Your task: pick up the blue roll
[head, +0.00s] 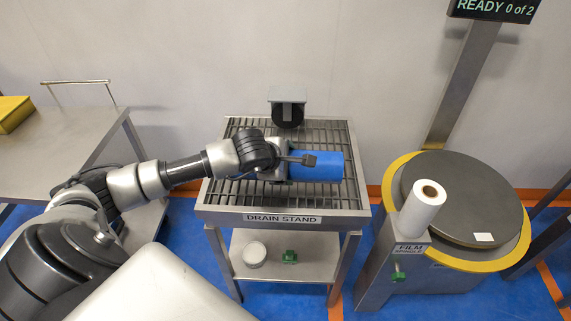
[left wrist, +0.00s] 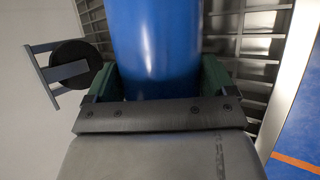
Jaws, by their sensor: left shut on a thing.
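The blue roll (head: 322,166) lies sideways over the slatted top of the drain stand (head: 284,219) in the head view. My left gripper (head: 296,162) is shut on its left end. In the left wrist view the blue roll (left wrist: 156,50) runs straight out from between the two green fingers of the left gripper (left wrist: 160,82), one on each side of it. I cannot tell whether the roll touches the slats. My right gripper is not in view.
A black and grey fixture (head: 287,106) stands at the stand's back edge. A white film roll (head: 422,207) stands at right beside a round turntable (head: 465,190) with a yellow rim. The stand's lower shelf holds a white round item (head: 254,254) and a green item (head: 289,257). A steel table (head: 70,150) is at left.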

